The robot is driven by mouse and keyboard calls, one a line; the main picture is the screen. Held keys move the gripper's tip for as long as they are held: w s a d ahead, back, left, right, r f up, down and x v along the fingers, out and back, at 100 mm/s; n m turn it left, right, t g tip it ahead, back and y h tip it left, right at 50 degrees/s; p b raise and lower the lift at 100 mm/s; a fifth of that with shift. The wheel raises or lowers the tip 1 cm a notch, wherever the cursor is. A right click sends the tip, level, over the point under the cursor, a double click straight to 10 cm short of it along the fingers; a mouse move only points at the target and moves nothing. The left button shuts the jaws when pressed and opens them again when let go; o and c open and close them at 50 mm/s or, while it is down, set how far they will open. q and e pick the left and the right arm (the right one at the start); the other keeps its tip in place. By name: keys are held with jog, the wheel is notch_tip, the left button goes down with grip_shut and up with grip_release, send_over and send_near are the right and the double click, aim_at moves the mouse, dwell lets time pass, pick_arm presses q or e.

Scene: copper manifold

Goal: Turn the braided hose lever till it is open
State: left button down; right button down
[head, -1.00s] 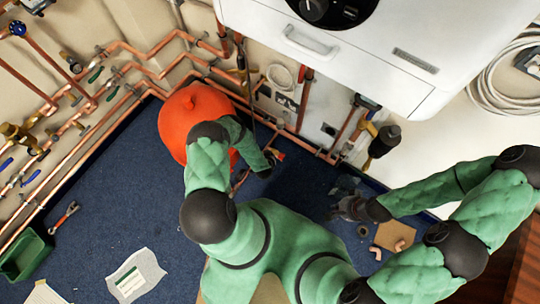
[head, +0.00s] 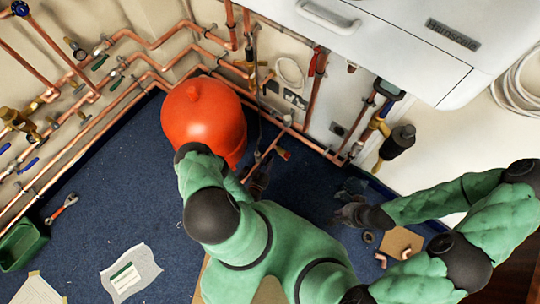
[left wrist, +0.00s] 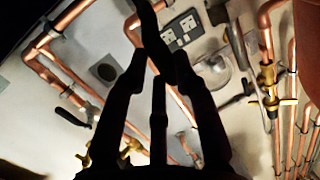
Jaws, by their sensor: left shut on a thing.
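My left gripper (head: 261,181) is small and dark in the head view, just right of the orange vessel and below a red-ended fitting (head: 281,153) on a copper branch. In the left wrist view its fingers (left wrist: 158,75) are dark outlines, shut on a dark, strap-like thing (left wrist: 148,22) that runs up out of the picture. I cannot tell whether this is the braided hose or its lever. A thin dark hose-like line (head: 262,84) hangs beside the pipes in the head view. My right gripper (head: 348,212) is low at the right; its jaw opening is unclear.
The orange vessel (head: 203,118) stands against my left forearm in the view. A white boiler (head: 405,40) overhangs the wall. Copper pipes (head: 150,78) with several valves line the walls. A spanner (head: 61,208), green tray (head: 22,243) and paper (head: 130,272) lie on the blue floor.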

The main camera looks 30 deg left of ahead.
pick_arm(q)
jog(key=shift+s+f+t, duration=0.25)
jog(key=shift+s+t, duration=0.2)
jog(key=shift+t, duration=0.35)
jog(key=c, duration=1)
grip_release()
jog(key=shift+s, duration=0.15)
jog(key=s, duration=0.4)
jog(key=s+d, duration=0.1)
jog(key=s, duration=0.2)
jog(key=s+d, duration=0.1)
jog(key=s, duration=0.3)
jog(key=shift+s+f, duration=0.15)
jog(key=shift+s, duration=0.2)
jog(key=shift+a, duration=0.1)
